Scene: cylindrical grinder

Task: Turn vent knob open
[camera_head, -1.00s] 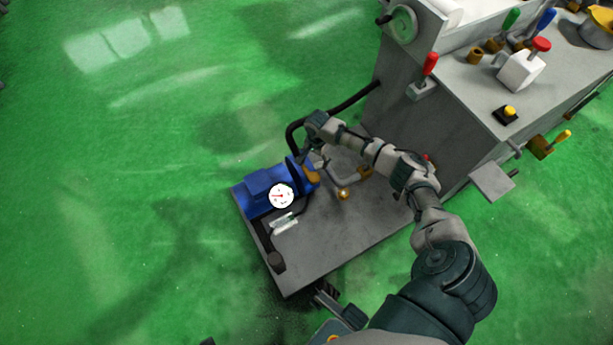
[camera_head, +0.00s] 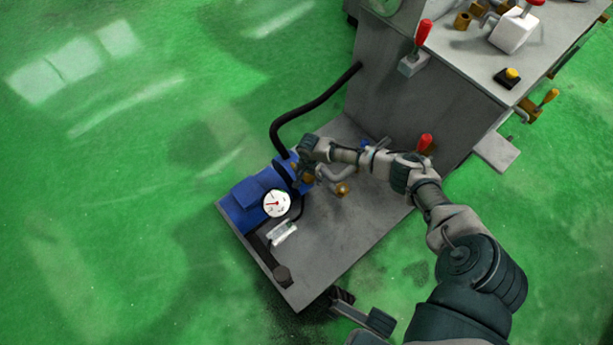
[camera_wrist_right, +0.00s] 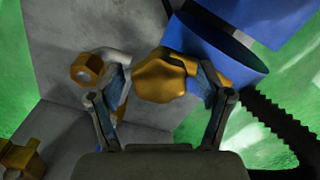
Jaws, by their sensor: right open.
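The vent knob, a lobed brass-gold knob (camera_wrist_right: 160,82), sits beside the blue pump body (camera_wrist_right: 225,52) in the right wrist view. My right gripper (camera_wrist_right: 163,78) is open, with one finger on each side of the knob. The right finger overlaps the knob's right side; I cannot tell whether either finger touches it. In the head view my right gripper (camera_head: 300,165) is over the end of the blue pump (camera_head: 255,196) and partly covers the knob (camera_head: 308,180). My left gripper is not in view.
A grey pipe with a brass fitting (camera_head: 342,189) stands just right of the knob. A black hose (camera_head: 310,108) runs from the pump to the machine. A round gauge (camera_head: 276,203) faces up on the pump. The grey base plate (camera_head: 335,245) has bare room in front.

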